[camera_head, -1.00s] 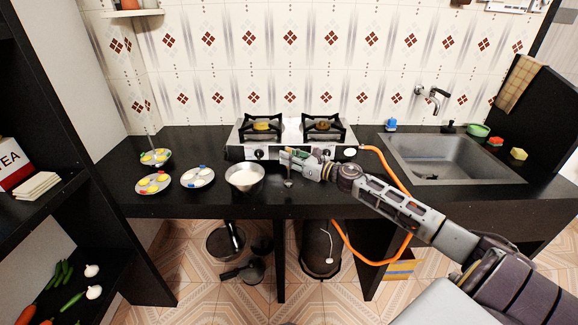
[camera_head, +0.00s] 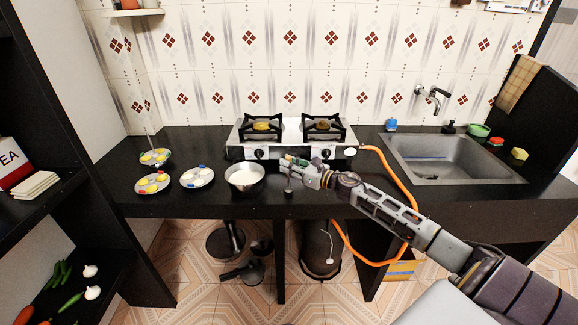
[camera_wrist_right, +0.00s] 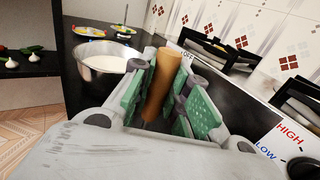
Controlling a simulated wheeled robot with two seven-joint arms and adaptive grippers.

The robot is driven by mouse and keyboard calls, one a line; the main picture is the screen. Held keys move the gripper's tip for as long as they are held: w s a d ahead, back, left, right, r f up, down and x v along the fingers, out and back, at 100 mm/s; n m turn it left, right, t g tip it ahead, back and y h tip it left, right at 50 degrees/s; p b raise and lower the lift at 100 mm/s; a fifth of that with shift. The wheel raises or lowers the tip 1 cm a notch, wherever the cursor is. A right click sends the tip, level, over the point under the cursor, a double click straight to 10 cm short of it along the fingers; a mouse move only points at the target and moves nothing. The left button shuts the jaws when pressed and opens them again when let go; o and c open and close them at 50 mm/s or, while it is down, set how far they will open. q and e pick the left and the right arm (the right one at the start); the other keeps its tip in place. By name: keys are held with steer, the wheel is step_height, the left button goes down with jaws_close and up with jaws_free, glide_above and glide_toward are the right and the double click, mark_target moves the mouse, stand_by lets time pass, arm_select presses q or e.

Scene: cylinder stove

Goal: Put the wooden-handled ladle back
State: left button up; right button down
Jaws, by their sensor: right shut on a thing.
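My right gripper (camera_head: 297,166) is over the counter in front of the stove and is shut on the ladle. In the right wrist view the ladle's wooden handle (camera_wrist_right: 162,78) stands between the green finger pads (camera_wrist_right: 158,105). In the head view the ladle's small metal end (camera_head: 288,188) hangs below the fingers, near the counter's front edge. I cannot tell whether it touches the counter. The handle is mostly hidden by the fingers there. My left gripper is not in view.
A metal bowl with white contents (camera_head: 245,177) stands just left of the gripper. Plates of food (camera_head: 197,177) stand further left. The two-burner stove (camera_head: 291,150) is behind, with an orange hose (camera_head: 384,165) at its right. The sink (camera_head: 436,165) is at the right.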

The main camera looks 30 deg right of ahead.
steer(key=c, duration=1.8)
jaws_free()
steer(key=o, duration=0.4)
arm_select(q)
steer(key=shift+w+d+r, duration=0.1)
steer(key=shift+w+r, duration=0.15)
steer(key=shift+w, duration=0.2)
arm_select(e)
steer(key=shift+o, duration=0.2)
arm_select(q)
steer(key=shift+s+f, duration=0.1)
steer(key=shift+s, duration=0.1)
